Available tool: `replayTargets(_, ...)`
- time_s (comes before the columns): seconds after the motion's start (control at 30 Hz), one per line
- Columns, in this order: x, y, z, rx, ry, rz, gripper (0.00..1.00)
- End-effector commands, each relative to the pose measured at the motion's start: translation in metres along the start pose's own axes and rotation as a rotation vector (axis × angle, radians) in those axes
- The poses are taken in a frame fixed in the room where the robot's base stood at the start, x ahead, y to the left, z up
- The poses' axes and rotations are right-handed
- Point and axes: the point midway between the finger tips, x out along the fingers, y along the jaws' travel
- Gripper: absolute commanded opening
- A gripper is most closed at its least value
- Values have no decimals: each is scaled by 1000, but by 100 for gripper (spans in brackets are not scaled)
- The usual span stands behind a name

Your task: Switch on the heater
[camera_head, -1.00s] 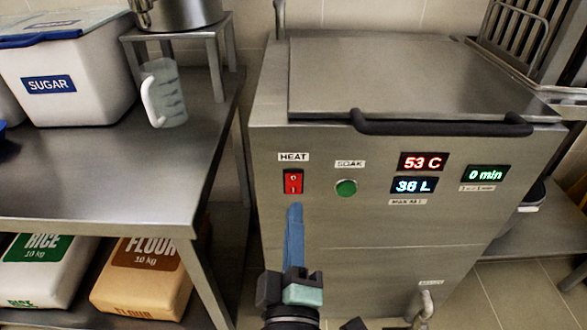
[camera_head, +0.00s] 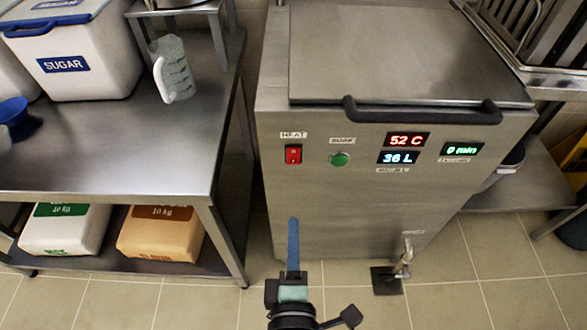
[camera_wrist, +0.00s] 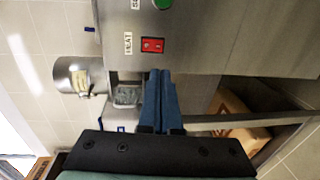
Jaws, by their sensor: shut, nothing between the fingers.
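The heater is a steel tank unit (camera_head: 350,220) with a closed lid and a black handle bar. Its red rocker switch (camera_head: 293,154), labelled HEAT, sits at the upper left of the front panel; it also shows in the wrist view (camera_wrist: 152,45). My gripper (camera_head: 293,222) has blue fingers, shut and empty. In the head view the fingertips appear below the switch, apart from it. In the wrist view the fingers (camera_wrist: 160,75) point up towards the switch with a gap. Which side of the rocker is pressed is too small to tell.
A green SOAK button (camera_head: 340,159) is right of the switch. Displays (camera_head: 407,139) read 52 C, 36 L and 0 min. A tap (camera_head: 405,255) sticks out low on the right. A steel table (camera_head: 110,160) with a sugar bin and jug stands left. Tiled floor is free in front.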

Motion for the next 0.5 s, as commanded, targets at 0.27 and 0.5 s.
replayTargets(0.27, 15, 0, 0, 0, -1, 4, 0)
replayTargets(0.5, 54, 1, 0, 3, 1, 6, 0)
